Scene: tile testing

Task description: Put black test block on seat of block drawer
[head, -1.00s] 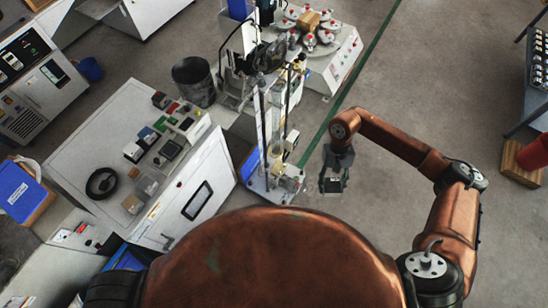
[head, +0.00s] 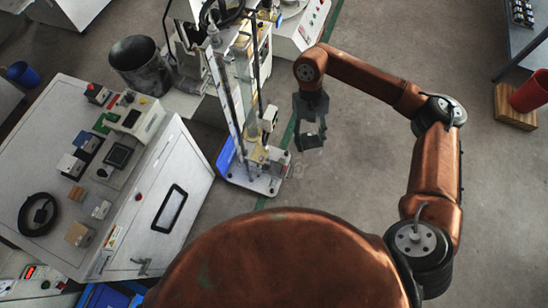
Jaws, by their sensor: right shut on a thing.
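My right gripper (head: 311,138) hangs pointing down over the open floor, just right of the tall test stand. It is shut on a small dark block (head: 313,140), taken to be the black test block; the fingers hide much of it. The test stand (head: 224,95) has upright posts and a white base plate (head: 240,180) with small fittings. The gripper appears apart from it. I cannot make out the block drawer or its seat for certain. My left gripper is not in view.
A white cabinet (head: 160,225) at left carries a black ring (head: 38,214), a black-screened device (head: 118,155) and several small blocks. A dark bin (head: 140,65) stands behind it. A red cup (head: 530,92) is at far right. The floor right of the stand is clear.

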